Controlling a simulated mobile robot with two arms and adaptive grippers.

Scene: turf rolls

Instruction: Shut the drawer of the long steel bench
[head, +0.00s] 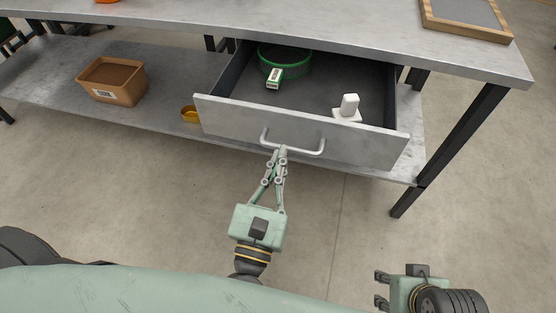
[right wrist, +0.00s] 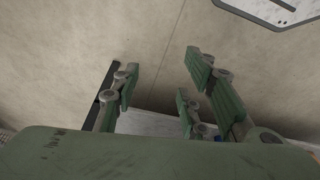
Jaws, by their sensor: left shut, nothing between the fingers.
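The long steel bench (head: 310,27) runs across the top of the head view. Its drawer (head: 355,143) is pulled out and open, with a bar handle (head: 320,146) on its grey front. My left gripper (head: 278,150) has its fingers together and empty, tips at the left part of the handle; I cannot tell whether they touch it. My right gripper (head: 380,288) is low at the right, apart from the drawer. Its fingers are spread with nothing between them, as the right wrist view (right wrist: 163,78) also shows.
Inside the drawer are a green round item (head: 297,68), a small green-and-white box (head: 273,78) and a white block (head: 349,104) on a white base. A bench leg (head: 455,150) stands right.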

